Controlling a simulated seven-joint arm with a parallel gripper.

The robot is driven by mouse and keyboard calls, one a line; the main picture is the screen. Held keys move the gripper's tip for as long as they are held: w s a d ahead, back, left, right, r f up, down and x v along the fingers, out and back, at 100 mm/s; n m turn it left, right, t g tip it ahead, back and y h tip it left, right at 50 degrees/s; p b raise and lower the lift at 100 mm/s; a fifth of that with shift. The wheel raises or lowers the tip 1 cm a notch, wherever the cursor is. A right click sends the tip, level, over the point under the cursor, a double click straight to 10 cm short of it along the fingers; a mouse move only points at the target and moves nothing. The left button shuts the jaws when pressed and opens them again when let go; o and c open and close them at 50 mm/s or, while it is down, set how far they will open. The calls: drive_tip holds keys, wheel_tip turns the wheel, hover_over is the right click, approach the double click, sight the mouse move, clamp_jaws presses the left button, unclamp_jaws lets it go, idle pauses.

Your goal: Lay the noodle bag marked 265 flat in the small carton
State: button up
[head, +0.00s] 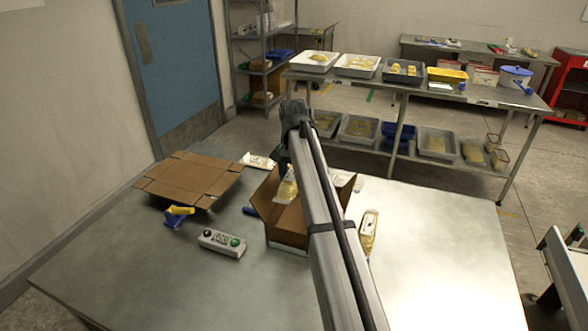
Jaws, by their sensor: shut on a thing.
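The small carton (287,222) stands open on the steel table, its brown flaps spread. My arm crosses in front of its right part and hides much of its inside. My gripper (288,173) points down over the carton, partly hidden by my arm. It is shut on a pale yellow noodle bag (288,188), which hangs upright or tilted at the carton's opening. I cannot read its mark or tell whether it touches the carton floor. Another noodle bag (368,234) lies right of the carton, and one more pale bag (257,162) lies behind it to the left.
A flattened cardboard piece (190,178) lies at the table's left. The table's right side is clear. A rack with trays (357,66) stands behind.

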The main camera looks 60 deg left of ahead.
drive_tip(key=shift+f, duration=4.35)
drive_tip(key=o, duration=1.3)
drive_tip(key=shift+c, duration=1.4)
drive_tip(key=shift+w+d, duration=0.15)
drive_tip(key=shift+r, duration=5)
